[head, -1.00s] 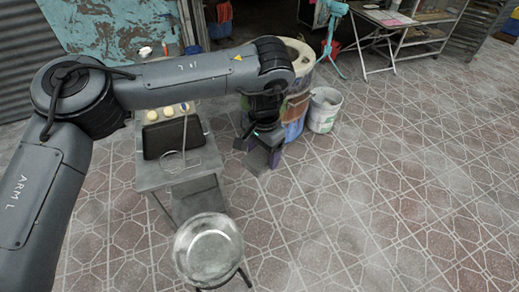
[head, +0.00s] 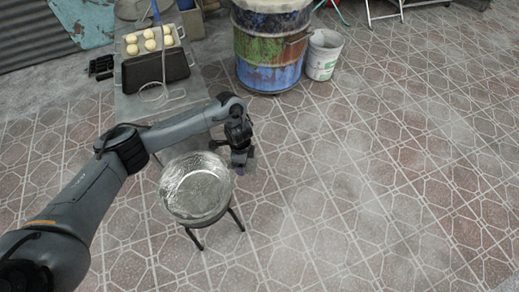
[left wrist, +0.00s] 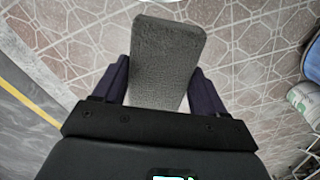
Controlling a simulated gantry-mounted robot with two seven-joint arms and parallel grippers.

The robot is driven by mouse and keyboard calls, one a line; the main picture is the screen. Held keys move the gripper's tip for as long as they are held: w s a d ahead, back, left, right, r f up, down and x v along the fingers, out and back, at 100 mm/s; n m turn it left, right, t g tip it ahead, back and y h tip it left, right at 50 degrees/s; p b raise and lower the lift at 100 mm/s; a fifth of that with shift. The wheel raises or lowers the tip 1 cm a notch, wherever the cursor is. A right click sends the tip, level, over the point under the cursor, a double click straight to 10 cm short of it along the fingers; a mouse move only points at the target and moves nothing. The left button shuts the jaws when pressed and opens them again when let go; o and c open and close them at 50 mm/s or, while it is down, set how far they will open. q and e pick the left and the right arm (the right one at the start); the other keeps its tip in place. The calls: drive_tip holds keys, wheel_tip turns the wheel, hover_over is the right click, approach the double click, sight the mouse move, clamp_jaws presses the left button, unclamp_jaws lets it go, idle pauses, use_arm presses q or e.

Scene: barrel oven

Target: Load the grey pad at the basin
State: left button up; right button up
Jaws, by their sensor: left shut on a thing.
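The grey pad (left wrist: 165,58) shows in the left wrist view as a flat, rough-textured block. My left gripper (left wrist: 160,82) is shut on it, with one dark purple finger on each side. In the head view my left gripper (head: 241,163) is beside the right rim of the metal basin (head: 190,208), and the pad cannot be made out there. The basin is round and shiny and sits on a dark-legged stand. What is inside it is hard to tell. My right gripper is in neither view.
A grey table (head: 125,102) behind the basin holds a dark tray (head: 155,72), a tray of several pale dough balls (head: 150,40) and a wire-handled tool (head: 154,97). A painted barrel (head: 268,50) and a white bucket (head: 323,58) stand at the back. The tiled floor at right is clear.

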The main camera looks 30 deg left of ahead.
use_arm(q)
drive_tip(key=s+a+f+m+b, duration=0.1)
drive_tip(key=s+a+f+b, duration=0.45)
drive_tip(key=a+f, duration=0.6)
drive_tip(key=m+b, duration=0.2)
drive_tip(key=b, duration=0.3)
hover_over(199, 192)
wheel_tip(199, 192, down, 9)
drive_tip(key=shift+f, duration=0.2)
wheel_tip(199, 192, down, 5)
drive_tip(key=b, duration=0.4)
drive_tip(key=shift+w+d+r+b, duration=0.1)
drive_tip(key=shift+r+b, duration=0.1)
drive_tip(key=shift+b, duration=0.2)
drive_tip(key=shift+f+b, duration=0.35)
drive_tip(key=shift+f, duration=0.1)
drive_tip(key=shift+f+b, duration=0.35)
drive_tip(key=shift+f, duration=0.05)
drive_tip(key=shift+f, duration=0.1)
